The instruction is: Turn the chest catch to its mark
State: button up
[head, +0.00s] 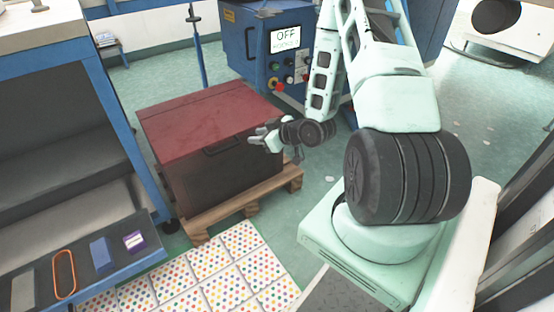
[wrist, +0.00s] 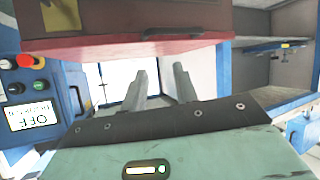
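The chest (head: 205,115) has a red lid and a dark front, and stands closed on a wooden pallet. A dark handle (head: 221,146) shows on its front. My gripper (head: 260,137) is at the right part of the chest's front in the head view and hides some of it. I cannot tell whether it touches. In the wrist view the chest (wrist: 110,22) fills the top, with its dark handle (wrist: 172,34) near the lid edge. My gripper (wrist: 161,85) shows two fingers apart with nothing between them. I cannot make out the catch or its mark.
The wooden pallet (head: 200,217) sticks out under the chest. A blue control box (head: 245,42) with an "OFF" screen and buttons stands behind. A blue workbench (head: 120,120) is on the left. A dotted mat (head: 215,270) lies in front of the pallet.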

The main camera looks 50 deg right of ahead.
jog(key=s+d+f+m+t+h+b, duration=0.55)
jog(key=s+d+f+b, duration=0.5)
jog(key=f, duration=0.25)
jog(key=shift+g+h, duration=0.25)
jog(key=shift+h, duration=0.1)
jog(key=shift+b+x, duration=2.55)
jog(key=shift+x, duration=5.6)
jog(key=shift+a, duration=0.1)
grip_shut()
